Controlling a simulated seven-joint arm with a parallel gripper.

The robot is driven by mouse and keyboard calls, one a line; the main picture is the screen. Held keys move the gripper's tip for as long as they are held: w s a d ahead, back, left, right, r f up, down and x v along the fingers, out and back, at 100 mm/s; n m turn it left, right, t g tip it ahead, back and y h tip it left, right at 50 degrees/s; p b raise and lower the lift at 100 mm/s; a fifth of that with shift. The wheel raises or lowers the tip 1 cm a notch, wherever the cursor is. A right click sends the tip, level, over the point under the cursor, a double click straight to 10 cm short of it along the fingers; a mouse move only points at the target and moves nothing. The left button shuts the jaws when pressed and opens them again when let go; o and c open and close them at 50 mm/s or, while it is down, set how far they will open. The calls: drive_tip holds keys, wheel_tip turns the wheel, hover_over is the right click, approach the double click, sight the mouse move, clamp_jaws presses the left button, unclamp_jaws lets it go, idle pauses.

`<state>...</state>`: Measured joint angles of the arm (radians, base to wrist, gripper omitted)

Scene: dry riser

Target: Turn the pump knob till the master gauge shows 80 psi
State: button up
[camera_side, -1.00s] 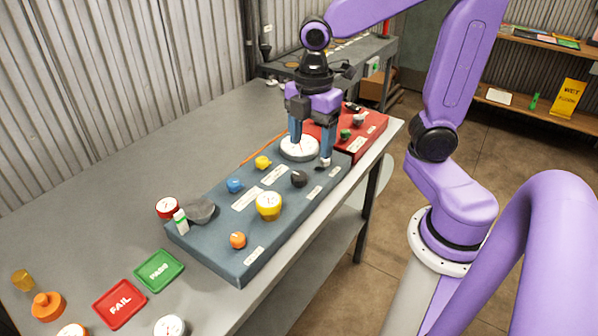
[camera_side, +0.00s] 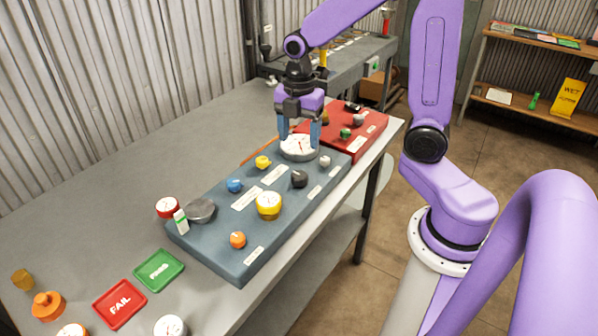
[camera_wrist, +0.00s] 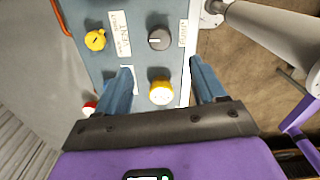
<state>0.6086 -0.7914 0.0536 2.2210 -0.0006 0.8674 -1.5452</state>
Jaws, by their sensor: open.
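A blue-grey panel (camera_side: 215,240) lies on the bench with gauges and knobs on it. A large white dial (camera_side: 299,151), perhaps the master gauge, sits at its far end; its reading is too small to tell. A small white knob (camera_side: 325,161), a black knob (camera_side: 299,179), a yellow knob (camera_side: 262,162), a blue knob (camera_side: 235,186) and an orange knob (camera_side: 238,240) are also on it. My gripper (camera_side: 299,146) is open, pointing down over the large dial, holding nothing. The wrist view shows the black knob (camera_wrist: 159,38) and yellow knob (camera_wrist: 95,40) beyond the fingertips.
A yellow-rimmed gauge (camera_side: 268,204) stands mid-panel. A red panel (camera_side: 365,138) with small knobs lies just beyond. A red gauge (camera_side: 167,207) and grey round piece (camera_side: 201,211) are by the panel's left edge. Green PASS (camera_side: 159,270) and red FAIL (camera_side: 119,303) trays lie near.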

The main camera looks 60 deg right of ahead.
sight(299, 175)
wheel_tip(299, 175, down, 11)
drive_tip(key=shift+f, duration=0.15)
idle(0.4)
drive_tip(key=c, duration=1.1)
